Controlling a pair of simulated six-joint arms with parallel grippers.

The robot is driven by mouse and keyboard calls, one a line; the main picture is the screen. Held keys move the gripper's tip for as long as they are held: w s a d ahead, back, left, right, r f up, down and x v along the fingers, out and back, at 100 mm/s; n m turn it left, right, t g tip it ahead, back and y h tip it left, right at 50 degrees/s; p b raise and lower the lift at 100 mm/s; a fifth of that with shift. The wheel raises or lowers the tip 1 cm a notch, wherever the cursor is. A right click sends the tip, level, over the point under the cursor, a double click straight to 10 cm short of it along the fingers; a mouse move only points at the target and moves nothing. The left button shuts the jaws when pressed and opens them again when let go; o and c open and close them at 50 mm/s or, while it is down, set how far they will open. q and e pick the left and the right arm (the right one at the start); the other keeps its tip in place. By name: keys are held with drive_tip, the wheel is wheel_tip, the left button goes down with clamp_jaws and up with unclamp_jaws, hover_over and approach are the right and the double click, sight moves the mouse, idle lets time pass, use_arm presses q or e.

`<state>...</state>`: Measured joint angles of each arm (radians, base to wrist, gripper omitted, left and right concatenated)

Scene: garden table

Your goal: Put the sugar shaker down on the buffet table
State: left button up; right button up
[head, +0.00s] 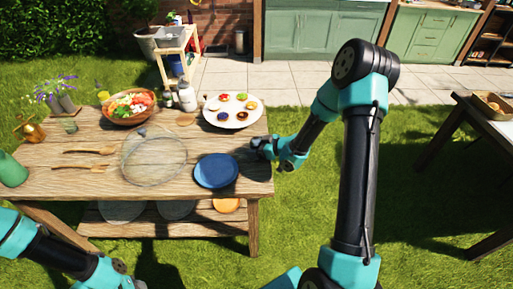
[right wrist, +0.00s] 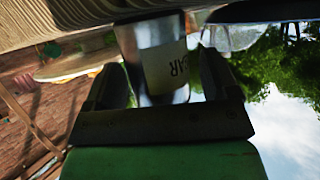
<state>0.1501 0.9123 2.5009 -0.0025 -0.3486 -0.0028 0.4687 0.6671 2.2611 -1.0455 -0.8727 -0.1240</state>
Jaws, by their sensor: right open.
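The sugar shaker (right wrist: 163,62), a metallic cylinder with a pale label ending in "AR", stands between the fingers of my right gripper (right wrist: 165,90) in the right wrist view. That view is upside down, and the shaker's far end is at the wooden boards; whether it touches them I cannot tell. My right gripper (head: 258,148) is open around it, at the right edge of the buffet table (head: 100,180) in the head view. There the shaker is not clearly visible. My left arm enters at the lower left; its fingers are out of view.
A white platter (head: 233,121) with small colored portions, a salad bowl (head: 128,118) and a white jar (head: 187,98) stand at the back.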

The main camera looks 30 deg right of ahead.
drive_tip(key=v, duration=1.2)
